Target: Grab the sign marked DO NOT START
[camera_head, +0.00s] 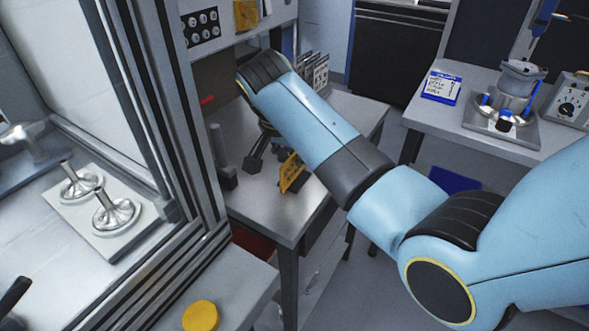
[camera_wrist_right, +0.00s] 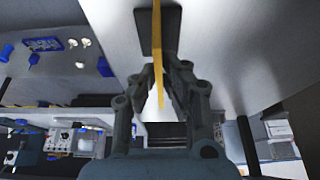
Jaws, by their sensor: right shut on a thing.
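A small yellow sign (camera_head: 293,172) with dark markings stands tilted at the front edge of the grey bench in the head view. Its lettering is too small to read. My right gripper (camera_head: 268,152) is beside it, partly hidden under my blue forearm. In the right wrist view the sign (camera_wrist_right: 157,45) shows edge-on as a thin yellow strip between the fingers of my right gripper (camera_wrist_right: 159,75), which are closed on it. A dark block lies behind the strip there.
A dark upright post (camera_head: 222,158) stands on the bench left of the gripper. The framed glass enclosure (camera_head: 165,110) rises close on the left. A side table (camera_head: 480,130) holds a blue-and-white sign (camera_head: 441,88) and a metal pot (camera_head: 515,85). A yellow disc (camera_head: 201,316) lies in front.

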